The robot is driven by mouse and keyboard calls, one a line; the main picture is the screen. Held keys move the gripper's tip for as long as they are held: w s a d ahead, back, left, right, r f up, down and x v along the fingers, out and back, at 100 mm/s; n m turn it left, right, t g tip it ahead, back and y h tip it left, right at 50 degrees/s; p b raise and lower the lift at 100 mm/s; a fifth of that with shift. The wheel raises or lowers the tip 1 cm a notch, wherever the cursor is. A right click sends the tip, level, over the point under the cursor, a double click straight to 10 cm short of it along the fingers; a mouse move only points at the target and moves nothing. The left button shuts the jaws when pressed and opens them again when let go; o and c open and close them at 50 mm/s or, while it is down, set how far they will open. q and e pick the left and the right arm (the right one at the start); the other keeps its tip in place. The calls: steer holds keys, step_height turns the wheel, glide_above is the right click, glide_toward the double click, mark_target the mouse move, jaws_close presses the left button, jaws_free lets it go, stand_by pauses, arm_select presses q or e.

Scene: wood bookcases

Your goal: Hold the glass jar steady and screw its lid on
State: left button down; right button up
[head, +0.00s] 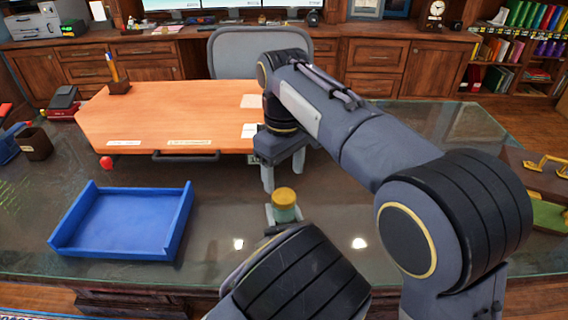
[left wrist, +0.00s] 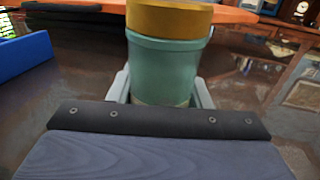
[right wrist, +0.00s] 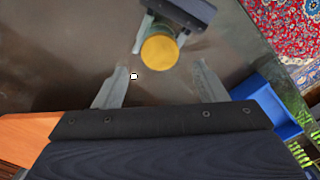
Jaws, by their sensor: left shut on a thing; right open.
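The glass jar (head: 284,213) is greenish and stands upright on the dark glass desk in the head view. A gold lid (head: 284,196) sits on top of it; I cannot tell how tightly. The left wrist view shows the jar (left wrist: 163,70) between the fingers of my left gripper (left wrist: 163,90), which is shut on its body. My right gripper (head: 283,172) is open and empty, pointing down, behind the jar in the head view. In the right wrist view the gold lid (right wrist: 160,53) lies beyond and above the open right fingertips (right wrist: 160,75).
A blue tray (head: 120,255) lies on the glass desk (head: 225,245) at the left. An orange-brown wooden board (head: 180,110) with a dark handle is behind. A pen holder (head: 118,87) stands on it. A box with yellow handles (head: 545,180) is at right.

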mark_target(284, 195)
steer(key=shift+f, duration=3.15)
steer(key=c, duration=1)
steer(key=m, duration=0.5)
steer(key=shift+m, duration=0.4)
steer(key=m, duration=0.6)
steer(key=o, duration=1.2)
steer(key=shift+c, duration=0.2)
